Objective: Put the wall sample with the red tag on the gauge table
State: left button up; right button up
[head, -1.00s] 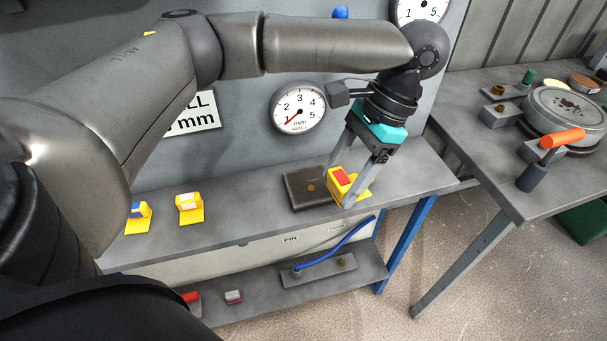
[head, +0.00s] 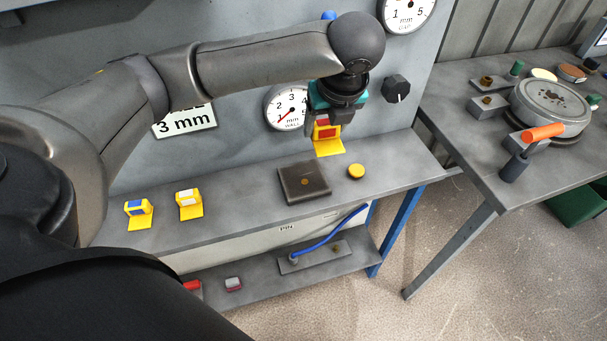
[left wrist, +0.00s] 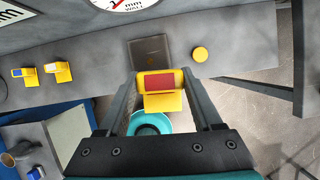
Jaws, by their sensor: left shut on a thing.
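The wall sample with the red tag (head: 328,145) is a yellow angled piece. My left gripper (head: 327,126) is shut on it and holds it above the bench, behind the dark plate in the head view. In the left wrist view the sample (left wrist: 163,102) sits between the two fingers (left wrist: 158,84), red tag facing the camera. The dark square plate with a brass spot, apparently the gauge table (head: 292,189), lies on the bench and is empty; it also shows in the left wrist view (left wrist: 143,49). My right gripper is not in view.
Two more yellow samples, blue-tagged (head: 139,214) and white-tagged (head: 189,204), stand on the bench at left. A yellow round button (head: 356,171) sits right of the plate. A dial (head: 287,106) and black knob (head: 396,89) are on the wall behind. Bench between samples and plate is clear.

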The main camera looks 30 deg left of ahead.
pick_arm(q)
jog(key=w+a+r+m+h+p, duration=0.1)
jog(key=w+a+r+m+h, duration=0.1)
jog(key=a+m, duration=0.35)
jog(key=m+t+b, duration=0.1)
jog(key=m+b, duration=0.2)
send_near(308, 171)
jog(key=shift+h, duration=0.4)
jog(key=x, duration=0.6)
jog(key=shift+a, duration=0.3)
jog(key=o, duration=1.3)
jog(key=shift+o, duration=0.2)
jog(key=p+v, duration=0.3)
jog(key=v, duration=0.9)
jog(key=shift+n, duration=0.25)
